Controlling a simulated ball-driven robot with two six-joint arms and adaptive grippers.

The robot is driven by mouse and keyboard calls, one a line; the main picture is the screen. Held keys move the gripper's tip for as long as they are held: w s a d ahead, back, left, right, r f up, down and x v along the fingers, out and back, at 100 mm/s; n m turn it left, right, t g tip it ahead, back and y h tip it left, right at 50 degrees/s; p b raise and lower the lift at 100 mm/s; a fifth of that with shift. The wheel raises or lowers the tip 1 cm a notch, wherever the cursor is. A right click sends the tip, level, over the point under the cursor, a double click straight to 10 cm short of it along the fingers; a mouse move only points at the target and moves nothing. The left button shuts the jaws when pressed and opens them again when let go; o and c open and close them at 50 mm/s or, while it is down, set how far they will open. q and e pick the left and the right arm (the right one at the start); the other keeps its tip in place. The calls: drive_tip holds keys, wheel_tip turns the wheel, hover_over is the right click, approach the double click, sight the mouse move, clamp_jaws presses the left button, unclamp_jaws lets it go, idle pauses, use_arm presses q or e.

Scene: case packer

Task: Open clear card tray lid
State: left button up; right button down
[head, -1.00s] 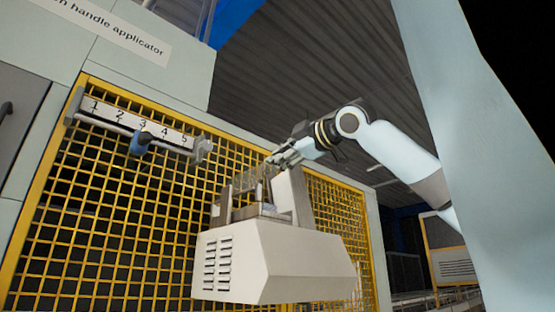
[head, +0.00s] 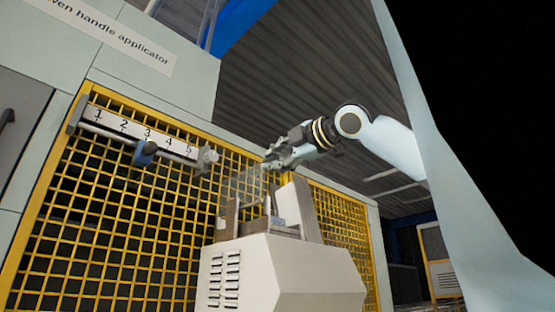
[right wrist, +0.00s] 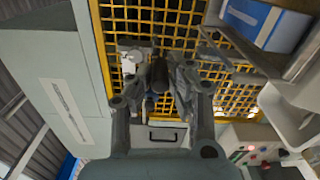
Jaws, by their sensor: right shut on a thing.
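The clear card tray lid (head: 241,186) is a see-through panel above the card tray (head: 229,215) on the white machine housing. It is tilted up from the tray. My right gripper (head: 268,164) is at the lid's upper edge and is shut on it; the clear edge itself is hard to make out between the fingers. In the right wrist view, the right gripper (right wrist: 158,82) shows its fingers from behind, and a blue stack of cards (right wrist: 262,22) lies in the tray at the upper right. My left gripper is out of view.
A yellow mesh guard (head: 95,215) stands behind the tray. A numbered scale rail (head: 140,128) with a blue clamp knob (head: 146,152) is fixed on it, left of my gripper. A control panel with buttons (right wrist: 247,151) shows at the lower right of the wrist view.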

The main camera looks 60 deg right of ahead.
drive_tip(key=shift+w+a+f, duration=0.1)
drive_tip(key=shift+a+f, duration=0.05)
drive_tip(key=shift+a, duration=0.1)
idle(0.3)
drive_tip(key=c, duration=1.2)
unclamp_jaws()
drive_tip(key=shift+d, duration=0.1)
drive_tip(key=shift+c, duration=0.2)
drive_tip(key=shift+d+r, duration=0.1)
drive_tip(key=shift+r, duration=0.1)
